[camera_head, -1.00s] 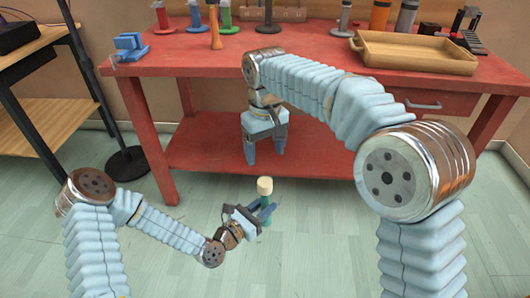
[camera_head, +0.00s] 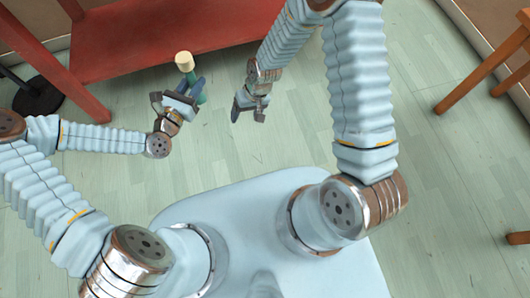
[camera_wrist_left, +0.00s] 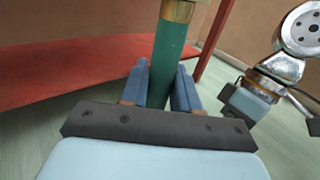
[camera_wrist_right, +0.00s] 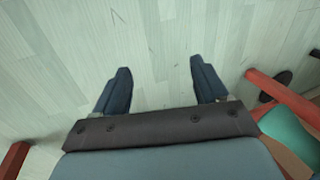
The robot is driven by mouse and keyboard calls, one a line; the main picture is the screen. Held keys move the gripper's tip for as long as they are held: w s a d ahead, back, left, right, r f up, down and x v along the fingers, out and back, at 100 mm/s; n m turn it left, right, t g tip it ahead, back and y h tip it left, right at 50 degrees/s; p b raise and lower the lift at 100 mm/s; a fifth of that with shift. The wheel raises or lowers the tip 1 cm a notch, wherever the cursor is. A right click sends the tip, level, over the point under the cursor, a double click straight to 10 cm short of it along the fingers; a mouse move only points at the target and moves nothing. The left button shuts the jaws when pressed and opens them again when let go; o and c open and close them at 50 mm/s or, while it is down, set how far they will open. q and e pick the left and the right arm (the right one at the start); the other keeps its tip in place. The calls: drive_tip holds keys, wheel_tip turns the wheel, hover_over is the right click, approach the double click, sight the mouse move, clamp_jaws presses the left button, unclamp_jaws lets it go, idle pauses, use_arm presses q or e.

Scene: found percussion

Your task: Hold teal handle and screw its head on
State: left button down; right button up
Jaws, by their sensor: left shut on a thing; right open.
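My left gripper (camera_head: 189,94) is shut on the teal handle (camera_head: 202,99), which stands roughly upright between its fingers. The teal handle (camera_wrist_left: 168,58) rises past the fingers in the left wrist view, with a brass-coloured collar (camera_wrist_left: 178,10) at the upper picture edge. A cream, cylindrical head (camera_head: 184,61) sits at the handle's top end; I cannot tell how tightly it is joined. My right gripper (camera_head: 248,106) is open and empty, to the right of the handle and apart from it. Its spread fingers (camera_wrist_right: 160,88) have only floor between them.
The red workbench's lower shelf (camera_head: 150,45) lies behind the handle, with a red leg (camera_head: 88,95) at left. A dark round stand base (camera_head: 38,96) is further left. Wooden furniture (camera_head: 490,60) stands at right. The floor between is clear. A teal shape (camera_wrist_right: 292,132) shows in the right wrist view.

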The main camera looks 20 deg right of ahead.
drive_tip(key=s+d+f+m+y, duration=0.1)
drive_tip(key=s+f, duration=0.3)
drive_tip(key=s, duration=0.9)
drive_tip(key=shift+s+d+f+m+t, duration=0.2)
drive_tip(key=shift+s+d+m+t, duration=0.15)
drive_tip(key=shift+d+m, duration=0.25)
use_arm(q)
drive_tip(key=shift+r, duration=0.1)
